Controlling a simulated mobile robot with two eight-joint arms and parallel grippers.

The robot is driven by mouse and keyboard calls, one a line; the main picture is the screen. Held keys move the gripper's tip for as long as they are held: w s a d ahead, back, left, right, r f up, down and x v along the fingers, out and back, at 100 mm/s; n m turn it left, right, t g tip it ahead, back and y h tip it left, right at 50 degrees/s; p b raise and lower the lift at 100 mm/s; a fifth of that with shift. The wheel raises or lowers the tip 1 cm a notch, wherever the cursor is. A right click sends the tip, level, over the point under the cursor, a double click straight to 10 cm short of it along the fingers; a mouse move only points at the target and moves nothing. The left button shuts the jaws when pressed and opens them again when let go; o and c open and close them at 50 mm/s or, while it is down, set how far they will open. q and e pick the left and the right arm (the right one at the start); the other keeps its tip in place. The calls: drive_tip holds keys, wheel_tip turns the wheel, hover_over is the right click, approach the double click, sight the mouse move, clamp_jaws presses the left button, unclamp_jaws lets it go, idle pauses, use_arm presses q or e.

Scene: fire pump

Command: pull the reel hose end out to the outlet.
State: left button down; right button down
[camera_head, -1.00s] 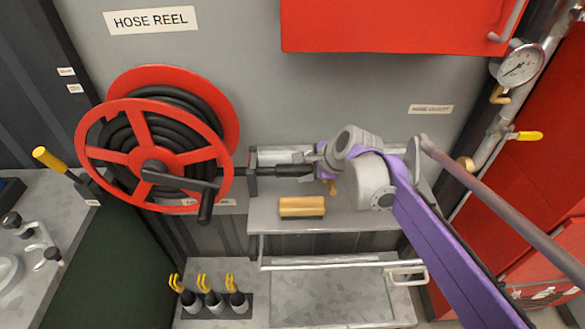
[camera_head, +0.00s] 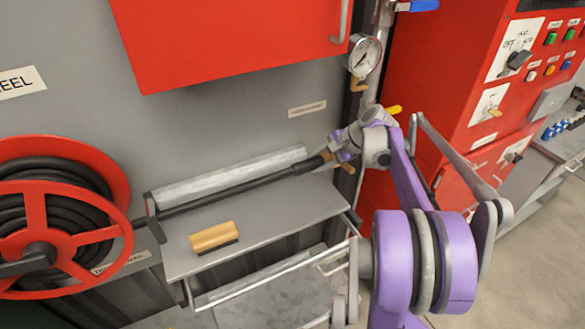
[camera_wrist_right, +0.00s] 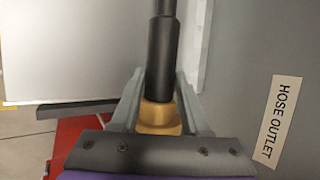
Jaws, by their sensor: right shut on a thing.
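The hose reel (camera_head: 37,210) is red with black hose wound on it, at the left of the head view. The black hose (camera_head: 235,187) runs straight from the guide (camera_head: 152,218) beside the reel, above the grey shelf, to my right gripper (camera_head: 333,155). The gripper is shut on the brass hose end (camera_head: 326,157), near the shelf's right end. In the right wrist view the brass fitting (camera_wrist_right: 160,118) sits between both fingers, with the black hose (camera_wrist_right: 162,60) leading away. The label HOSE OUTLET (camera_wrist_right: 277,120) is on the wall beside it. My left gripper is out of view.
A yellow-topped brush or block (camera_head: 213,236) lies on the grey shelf (camera_head: 270,225). A pressure gauge (camera_head: 365,56) and pipe with a yellow lever (camera_head: 394,109) stand behind the gripper. A red cabinet (camera_head: 230,35) hangs above; red panels stand at right.

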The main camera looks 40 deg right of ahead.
sight(330, 157)
drive_tip(key=d, duration=0.3)
drive_tip(key=shift+s, duration=0.4)
drive_tip(key=shift+d, duration=0.1)
drive_tip(key=c, duration=0.7)
unclamp_jaws()
drive_tip(key=o, duration=0.3)
drive_tip(key=shift+s+d, duration=0.1)
drive_tip(key=shift+d, duration=0.05)
drive_tip(key=v, duration=1)
drive_tip(key=shift+s+r, duration=0.2)
drive_tip(key=shift+r, duration=0.1)
